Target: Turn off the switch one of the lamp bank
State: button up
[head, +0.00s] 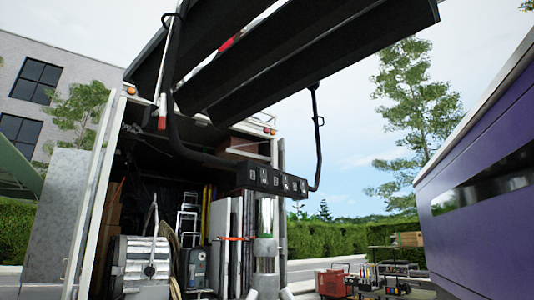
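The lamp bank (310,65) hangs high in the head view, a set of long black panels tilted across the top. A black curved yoke (172,120) runs down from it on the left, with a thinner black arm (318,140) on the right. Below it a black switch box (245,176) carries a row of several small switches with white marks, near the picture's middle. The switches are too small to tell which is on or off, or which is number one. My gripper is not in view.
A grey metal post (265,250) stands directly under the switch box. Behind is an open truck (135,150) packed with gear, including a large metal drum-like unit (141,262). A purple structure (490,210) fills the right side. A red case (333,284) sits low between.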

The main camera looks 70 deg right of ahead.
aim_at(263, 172)
jog(key=z, duration=1.25)
jog(key=l+u, duration=0.1)
jog(key=l, duration=0.6)
